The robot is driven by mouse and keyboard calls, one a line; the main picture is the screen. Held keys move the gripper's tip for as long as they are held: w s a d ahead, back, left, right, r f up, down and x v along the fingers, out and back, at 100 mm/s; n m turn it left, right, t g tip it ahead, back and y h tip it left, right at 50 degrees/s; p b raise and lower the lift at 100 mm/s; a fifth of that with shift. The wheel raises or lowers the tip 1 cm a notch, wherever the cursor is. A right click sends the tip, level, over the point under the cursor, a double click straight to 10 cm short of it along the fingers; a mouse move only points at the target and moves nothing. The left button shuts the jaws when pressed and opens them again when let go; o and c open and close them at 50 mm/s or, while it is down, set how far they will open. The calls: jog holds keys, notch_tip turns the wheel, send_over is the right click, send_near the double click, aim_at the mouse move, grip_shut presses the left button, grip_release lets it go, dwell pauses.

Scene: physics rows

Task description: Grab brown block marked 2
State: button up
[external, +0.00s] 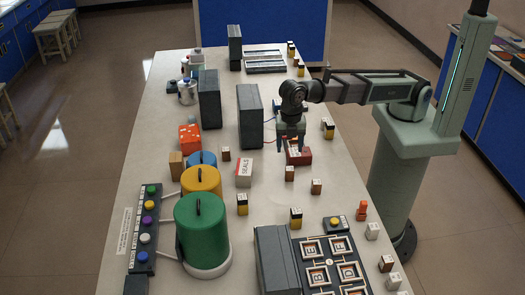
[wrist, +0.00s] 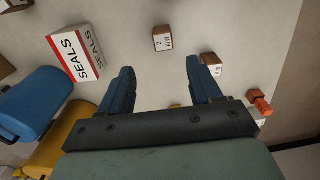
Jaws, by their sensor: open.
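Several small brown blocks with white marked faces stand on the table. In the external view one (external: 290,173) is just in front of my gripper (external: 291,142), another (external: 316,186) is to its right, and a third (external: 226,153) is to the left. In the wrist view one brown block (wrist: 162,38) lies beyond and between my fingertips, and another (wrist: 211,63) is by the right finger. The marks are too small to tell which reads 2. My gripper (wrist: 160,66) is open with nothing between its fingers.
A SEALS box (external: 244,172), also in the wrist view (wrist: 75,52), stands left of the blocks. Blue (external: 203,160), yellow (external: 201,184) and green (external: 203,232) canisters stand farther left. A dark panel (external: 250,115) rises beside my gripper.

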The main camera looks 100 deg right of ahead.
aim_at(290, 169)
notch_tip(290, 169, down, 6)
jog(key=shift+s+f, duration=0.15)
jog(key=shift+f, duration=1.2)
jog(key=shift+s+f, duration=0.15)
jog(key=shift+f, duration=1.15)
jog(key=shift+c, duration=0.5)
jog(key=c, duration=0.9)
jog(key=shift+c, duration=0.2)
jog(key=shift+r, duration=0.15)
